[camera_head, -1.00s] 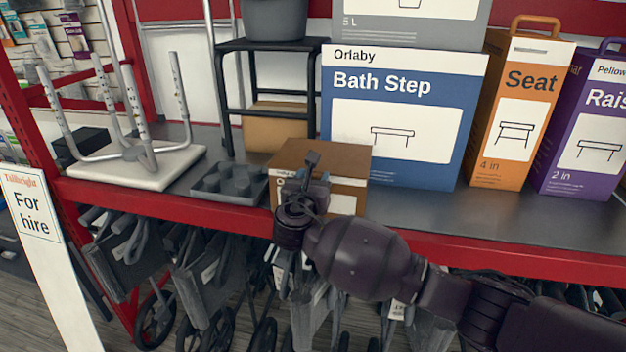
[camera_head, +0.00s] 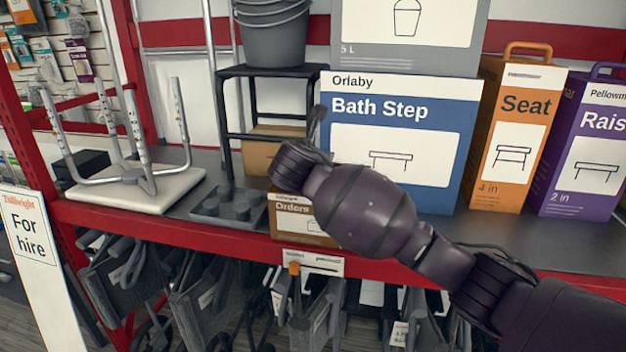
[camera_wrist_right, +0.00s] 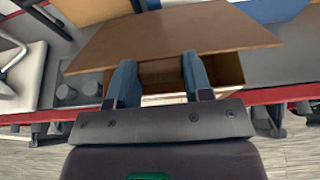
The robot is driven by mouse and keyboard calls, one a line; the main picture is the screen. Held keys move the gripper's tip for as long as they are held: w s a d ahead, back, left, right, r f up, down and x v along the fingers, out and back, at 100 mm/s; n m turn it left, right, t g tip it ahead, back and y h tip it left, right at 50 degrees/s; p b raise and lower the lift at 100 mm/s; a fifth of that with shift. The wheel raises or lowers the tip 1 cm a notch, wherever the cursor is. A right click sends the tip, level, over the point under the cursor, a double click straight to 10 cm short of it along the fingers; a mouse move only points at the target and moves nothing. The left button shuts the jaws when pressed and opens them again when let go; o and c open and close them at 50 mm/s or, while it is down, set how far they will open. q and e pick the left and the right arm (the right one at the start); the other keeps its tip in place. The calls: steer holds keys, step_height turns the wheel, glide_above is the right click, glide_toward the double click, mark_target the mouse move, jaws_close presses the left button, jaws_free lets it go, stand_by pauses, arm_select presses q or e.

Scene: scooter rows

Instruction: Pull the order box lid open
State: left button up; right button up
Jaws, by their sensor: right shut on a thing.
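The brown order box (camera_head: 287,226) with its "Orders" label stands on the grey shelf at the front edge, partly behind my right arm. In the right wrist view, my right gripper (camera_wrist_right: 159,62) is shut on the near edge of the brown lid (camera_wrist_right: 170,32). The lid is raised, and a dark opening into the box (camera_wrist_right: 225,70) shows below it. In the head view the lid is hidden behind my wrist. My left gripper is not in view.
The blue Bath Step box (camera_head: 435,190) stands close behind and right of the order box. A grey studded tray (camera_head: 228,207) is beside it on the left, with a black step stool (camera_head: 222,110) behind. A red edge (camera_head: 180,232) runs along the shelf front.

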steer(key=shift+w+d+r, duration=0.15)
steer(key=shift+w+r, duration=0.2)
steer(key=shift+r, duration=0.35)
steer(key=shift+w+d+r, duration=0.1)
steer(key=shift+w+r, duration=0.25)
steer(key=shift+r, duration=0.3)
steer(key=o, duration=1.3)
steer(key=shift+f, duration=0.1)
steer(key=b+v, duration=0.1)
steer(key=v, duration=0.9)
steer(key=shift+s+a+b, duration=0.15)
steer(key=shift+s+b, duration=0.2)
steer(key=shift+s, duration=0.05)
steer(key=shift+c, duration=0.2)
